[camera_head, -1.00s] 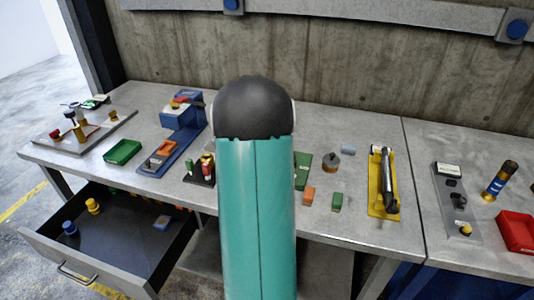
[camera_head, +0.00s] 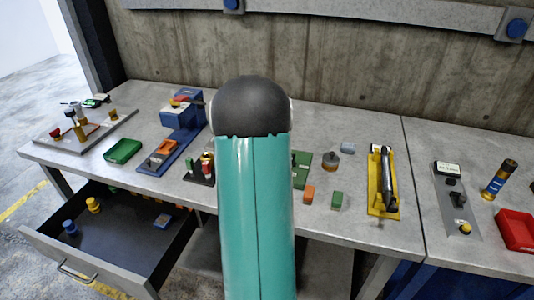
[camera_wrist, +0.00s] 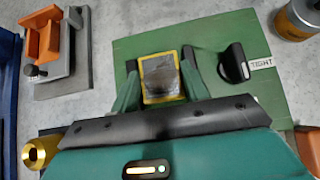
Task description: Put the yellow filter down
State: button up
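The yellow filter (camera_wrist: 160,76), a yellow frame around a dark grey mesh, shows in the wrist view between the green fingers of my gripper (camera_wrist: 160,90). The fingers touch its left and right edges, so the gripper looks shut on it. Behind it is a green plate (camera_wrist: 136,48) with a black knob (camera_wrist: 234,63) and a "TIGHT" label (camera_wrist: 261,64). I cannot tell whether the filter touches the plate. In the head view my arm hides the gripper and filter; only the right part of the green plate (camera_head: 302,165) shows.
An orange block (camera_head: 309,194), a green block (camera_head: 337,200) and a round grey part (camera_head: 331,160) lie right of the plate. A yellow tray (camera_head: 383,205) is farther right. Left are a green tray (camera_head: 123,151) and a blue fixture (camera_head: 182,142). An open drawer (camera_head: 110,245) juts out at front left.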

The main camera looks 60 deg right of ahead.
jog(key=shift+o, duration=0.4)
jog(key=shift+a, duration=0.1)
jog(key=v, duration=1.2)
jog(key=shift+r, duration=0.3)
jog(key=shift+w, duration=0.1)
